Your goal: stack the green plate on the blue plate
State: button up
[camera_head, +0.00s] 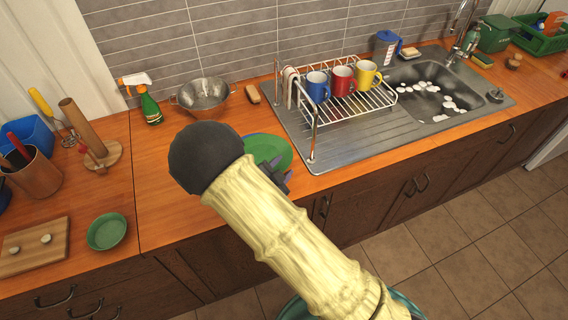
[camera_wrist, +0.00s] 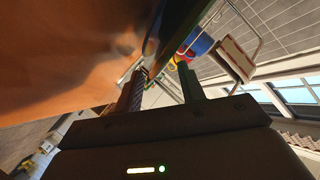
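The green plate (camera_head: 270,150) lies on the counter behind my arm in the head view. A thin rim of the blue plate (camera_head: 249,136) shows along its far left edge, seemingly under it. My arm hides the rest, so I cannot tell how well they line up. My gripper (camera_head: 281,175) is at the green plate's near right edge. In the wrist view my gripper (camera_wrist: 160,70) has its two fingers apart. A dark plate rim, seen edge-on, lies beyond and partly between the fingertips; contact is not clear.
A dish rack (camera_head: 345,105) with blue, red and yellow mugs stands to the right, beside the sink (camera_head: 430,92). A colander (camera_head: 204,94) and a spray bottle (camera_head: 149,106) are behind. A green bowl (camera_head: 106,231) and a cutting board (camera_head: 36,246) are at left.

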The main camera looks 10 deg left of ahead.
aim_at(278, 165)
jog(key=shift+x, duration=0.8)
jog(key=shift+s, duration=0.1)
grip_shut()
jog(key=shift+a, duration=0.1)
jog(key=shift+w+a, duration=0.65)
jog(key=shift+a, duration=0.2)
